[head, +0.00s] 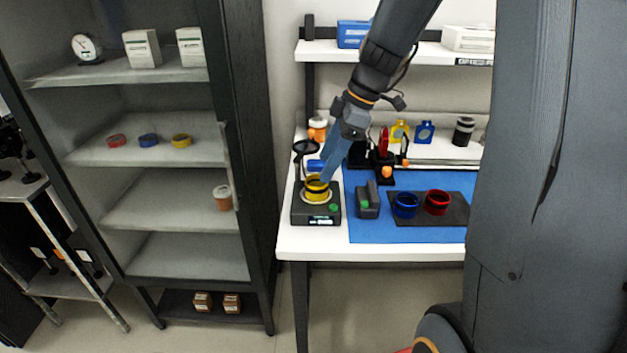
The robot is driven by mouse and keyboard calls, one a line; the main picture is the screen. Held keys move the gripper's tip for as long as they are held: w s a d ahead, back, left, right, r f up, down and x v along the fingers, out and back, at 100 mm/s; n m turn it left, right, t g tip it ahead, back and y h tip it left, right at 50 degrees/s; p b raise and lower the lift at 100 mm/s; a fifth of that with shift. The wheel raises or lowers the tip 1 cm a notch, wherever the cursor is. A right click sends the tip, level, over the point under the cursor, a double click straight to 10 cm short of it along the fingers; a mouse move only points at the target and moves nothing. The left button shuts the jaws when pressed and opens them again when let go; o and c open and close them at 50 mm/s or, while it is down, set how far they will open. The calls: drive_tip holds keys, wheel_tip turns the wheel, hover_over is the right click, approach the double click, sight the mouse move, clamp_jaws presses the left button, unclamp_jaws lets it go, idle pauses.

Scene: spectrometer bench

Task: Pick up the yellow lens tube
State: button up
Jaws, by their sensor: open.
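The yellow lens tube (317,190) is a short, wide ring with dark bands. It stands upright on the round plate of a dark device (301,213) with a small display, at the left end of the white bench. My gripper (325,177) reaches down from above with its blue fingers at the tube's upper rim. The gripper is open. The fingers hide part of the tube's top, and I cannot tell whether they touch it.
A blue tube (405,205) and a red tube (437,202) stand on a dark mat to the right. A small grey device (367,200) stands between. A black round-headed stand (305,149) and an orange-white jar (317,128) are behind. A shelf cabinet (171,214) is left.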

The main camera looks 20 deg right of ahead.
sight(317, 181)
drive_tip(key=shift+p+x, duration=0.4)
drive_tip(key=shift+x, duration=0.8)
drive_tip(key=shift+p+x, duration=0.9)
drive_tip(key=shift+x, duration=1.4)
drive_tip(key=c, duration=1.3)
